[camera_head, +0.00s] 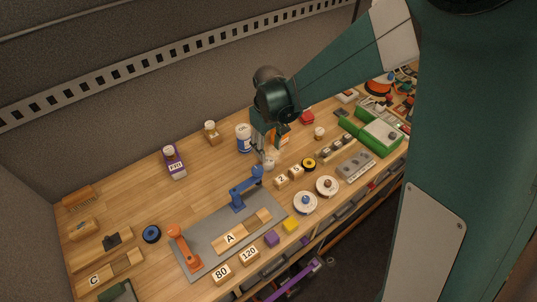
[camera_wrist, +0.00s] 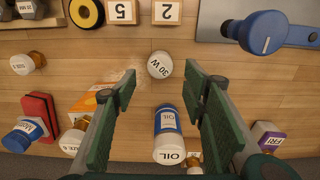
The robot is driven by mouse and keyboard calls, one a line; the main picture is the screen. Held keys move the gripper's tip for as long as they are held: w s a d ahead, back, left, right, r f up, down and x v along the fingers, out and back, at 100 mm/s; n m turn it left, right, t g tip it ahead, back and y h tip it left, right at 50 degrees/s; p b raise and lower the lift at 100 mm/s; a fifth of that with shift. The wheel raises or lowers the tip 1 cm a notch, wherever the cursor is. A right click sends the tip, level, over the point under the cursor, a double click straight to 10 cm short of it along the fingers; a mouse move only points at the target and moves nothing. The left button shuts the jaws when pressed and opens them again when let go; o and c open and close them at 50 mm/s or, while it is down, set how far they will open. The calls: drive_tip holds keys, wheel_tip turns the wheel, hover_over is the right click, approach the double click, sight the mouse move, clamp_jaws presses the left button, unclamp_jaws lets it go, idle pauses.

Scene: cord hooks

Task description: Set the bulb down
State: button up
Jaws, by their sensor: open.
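The bulb is round and white, marked "30 W". In the wrist view the bulb (camera_wrist: 160,65) stands on the wooden table with its top facing the camera, just beyond my fingertips and between their lines. In the head view the bulb (camera_head: 269,163) shows below my gripper, beside the blue hook. My gripper (camera_head: 266,142) points down; its two green fingers also show in the wrist view (camera_wrist: 159,85), spread wide and empty. I see a gap between the bulb and each finger. The bulb's lower part is hidden.
A blue-and-white oil bottle (camera_wrist: 168,122) stands close by, between the fingers in the wrist view. The blue hook (camera_head: 240,195) and orange hook (camera_head: 182,248) stand on a grey plate (camera_head: 204,236). Number blocks (camera_head: 282,181) and a yellow-black ring (camera_head: 309,164) lie to the right.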

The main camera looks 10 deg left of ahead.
sight(270, 161)
drive_tip(key=shift+r, duration=2.25)
drive_tip(key=s+d+r+m+t, duration=0.2)
drive_tip(key=s+d+r, duration=0.2)
drive_tip(key=d+r, duration=0.4)
drive_tip(key=s+d+r+m+t, duration=0.1)
drive_tip(key=s+d+r+m, duration=0.15)
drive_tip(key=d+r, duration=0.55)
drive_tip(key=s+d+m+t, duration=0.4)
drive_tip(key=s+d, duration=1)
drive_tip(key=d, duration=0.1)
drive_tip(key=shift+s+d+r, duration=0.2)
drive_tip(key=shift+s+r, duration=0.05)
drive_tip(key=shift+r, duration=0.2)
drive_tip(key=shift+f+m, duration=0.1)
drive_tip(key=shift+m, duration=0.15)
wheel_tip(270, 161, down, 10)
drive_tip(key=b, duration=1)
